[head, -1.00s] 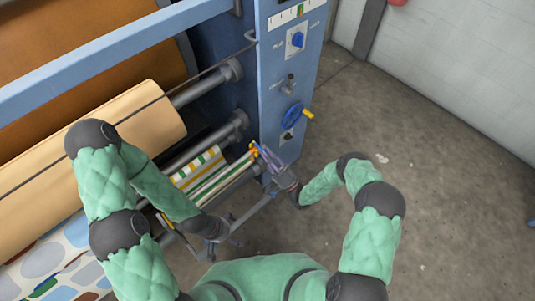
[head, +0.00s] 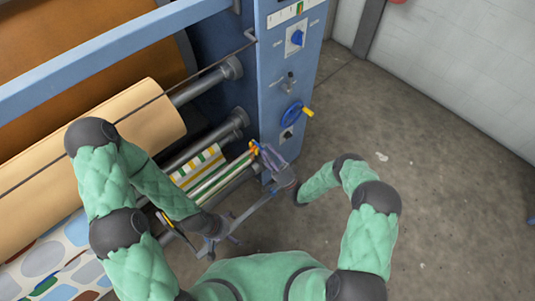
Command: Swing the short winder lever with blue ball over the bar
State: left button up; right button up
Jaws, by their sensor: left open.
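The winder (head: 208,167), with white, green and yellow striped cloth, sits low beside the press's blue end column. My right gripper (head: 262,151) is at its right end, close to a small orange-yellow part (head: 253,147). Its fingers look bluish-purple, and I cannot tell whether they hold anything. My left gripper (head: 222,243) is lower, open, by the near end of a grey bar (head: 252,208) that runs up toward my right wrist. I cannot make out the short lever or its blue ball; my grippers may hide them.
The blue end column (head: 283,90) carries a blue knob (head: 297,38) and a blue handwheel (head: 292,115) with a yellow handle. A large cream roll (head: 130,130) and patterned cloth (head: 45,258) lie left.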

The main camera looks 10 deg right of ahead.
jog(key=shift+s+a+f, duration=0.1)
jog(key=shift+s+a, duration=0.1)
jog(key=v, duration=0.7)
jog(key=shift+d+f, duration=0.2)
jog(key=shift+d, duration=0.25)
jog(key=shift+s, duration=0.1)
